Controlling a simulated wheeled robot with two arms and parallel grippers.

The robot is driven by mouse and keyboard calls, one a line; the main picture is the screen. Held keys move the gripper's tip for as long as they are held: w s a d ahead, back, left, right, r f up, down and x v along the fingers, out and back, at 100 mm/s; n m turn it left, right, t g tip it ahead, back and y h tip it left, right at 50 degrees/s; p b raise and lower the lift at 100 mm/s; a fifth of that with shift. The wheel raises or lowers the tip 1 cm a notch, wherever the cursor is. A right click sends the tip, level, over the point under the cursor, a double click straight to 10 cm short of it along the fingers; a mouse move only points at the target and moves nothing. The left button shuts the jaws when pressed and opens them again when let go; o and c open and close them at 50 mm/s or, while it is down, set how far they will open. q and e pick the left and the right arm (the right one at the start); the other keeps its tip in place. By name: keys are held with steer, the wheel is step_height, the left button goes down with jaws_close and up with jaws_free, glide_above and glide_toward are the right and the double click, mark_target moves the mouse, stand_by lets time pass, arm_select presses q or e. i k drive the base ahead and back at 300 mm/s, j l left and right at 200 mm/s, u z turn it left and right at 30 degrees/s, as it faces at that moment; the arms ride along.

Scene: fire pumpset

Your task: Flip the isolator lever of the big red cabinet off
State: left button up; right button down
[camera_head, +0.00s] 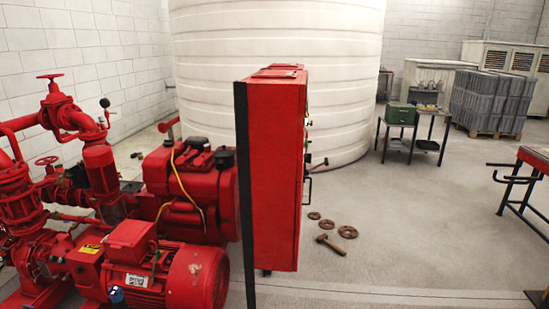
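The big red cabinet (272,170) stands upright in the middle of the head view, seen from its side. Its front faces right and is almost edge-on. A dark lever-like part (318,164) sticks out from the front at about mid-height. A dark bracket-shaped handle (308,188) sits just below it. I cannot tell which of these is the isolator lever, nor its on or off position. Neither of my grippers shows in this view.
Red pumps and a motor (190,275) fill the left side, close to the cabinet. A large white tank (280,40) stands behind. A hammer (331,244) and rusty rings (347,232) lie on the floor right of the cabinet. A red-topped table (535,160) stands far right; floor between is open.

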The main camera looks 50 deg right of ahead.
mark_target(326, 163)
steer(key=z, duration=1.85)
steer(key=i+l+z, duration=0.1)
steer(key=i+l, duration=0.15)
steer(key=i, duration=0.35)
steer(key=i+l+z, duration=0.1)
steer(key=i+l, duration=0.15)
steer(key=i, duration=0.35)
steer(key=i+l+z, duration=0.1)
steer(key=i, duration=0.5)
steer(key=i+l+z, duration=0.1)
steer(key=i, duration=0.5)
steer(key=l, duration=0.1)
